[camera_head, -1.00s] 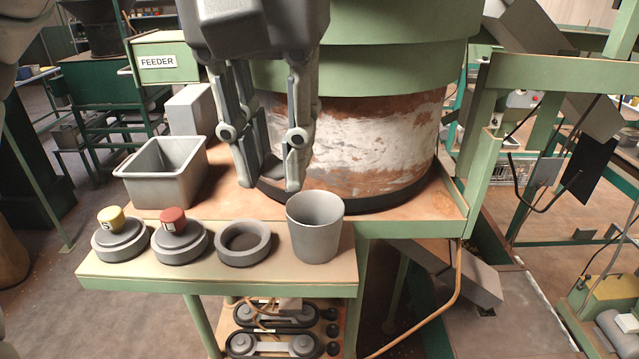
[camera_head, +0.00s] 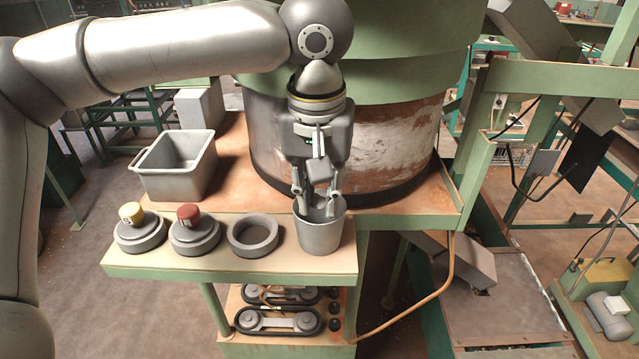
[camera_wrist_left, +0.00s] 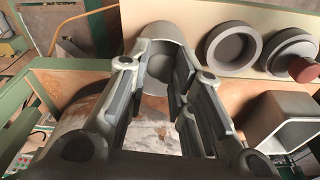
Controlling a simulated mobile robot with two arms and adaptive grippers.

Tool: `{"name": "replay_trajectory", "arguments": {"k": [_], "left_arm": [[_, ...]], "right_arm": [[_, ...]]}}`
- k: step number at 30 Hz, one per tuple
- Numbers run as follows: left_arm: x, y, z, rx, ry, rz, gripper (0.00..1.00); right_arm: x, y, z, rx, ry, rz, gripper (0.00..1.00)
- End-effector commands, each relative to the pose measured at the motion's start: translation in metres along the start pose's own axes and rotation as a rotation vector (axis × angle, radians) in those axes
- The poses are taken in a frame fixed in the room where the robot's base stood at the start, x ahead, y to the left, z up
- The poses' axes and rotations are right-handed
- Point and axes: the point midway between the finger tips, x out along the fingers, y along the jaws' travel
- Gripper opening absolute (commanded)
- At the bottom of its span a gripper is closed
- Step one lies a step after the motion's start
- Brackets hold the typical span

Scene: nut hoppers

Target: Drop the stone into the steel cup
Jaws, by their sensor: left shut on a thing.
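The steel cup (camera_head: 320,238) stands upright at the right end of the green-edged shelf, and its rim and inside also show in the left wrist view (camera_wrist_left: 155,84). My left gripper (camera_head: 318,203) points down over the cup, with its fingertips at the level of the mouth. My right gripper is not in view.
Left of the cup are a grey ring (camera_head: 254,236), a red-knobbed lid (camera_head: 194,232) and a yellow-knobbed lid (camera_head: 139,232). A grey open bin (camera_head: 175,168) stands behind them. The large rusty drum (camera_head: 400,140) is close behind my gripper.

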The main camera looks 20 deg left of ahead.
Motion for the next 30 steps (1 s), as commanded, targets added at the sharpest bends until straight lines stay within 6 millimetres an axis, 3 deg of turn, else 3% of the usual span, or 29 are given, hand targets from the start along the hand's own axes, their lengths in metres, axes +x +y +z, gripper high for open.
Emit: {"name": "replay_trajectory", "arguments": {"k": [5, 23, 24, 28, 30], "left_arm": [[0.003, 0.000, 0.000, -0.001, 0.000, 0.002, 0.03], [0.014, 0.000, 0.002, -0.001, 0.000, 0.001, 0.03], [0.014, 0.000, 0.002, -0.001, 0.000, 0.001, 0.24], [0.014, 0.000, 0.002, -0.001, 0.000, 0.001, 0.41], [0.014, 0.000, 0.002, -0.001, 0.000, 0.001, 0.43]], "right_arm": [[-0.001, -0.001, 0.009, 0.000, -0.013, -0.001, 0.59], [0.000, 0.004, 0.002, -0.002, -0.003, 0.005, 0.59], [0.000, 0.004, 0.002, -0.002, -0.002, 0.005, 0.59], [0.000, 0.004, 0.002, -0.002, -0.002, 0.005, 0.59], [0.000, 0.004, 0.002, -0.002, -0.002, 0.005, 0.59]]}}
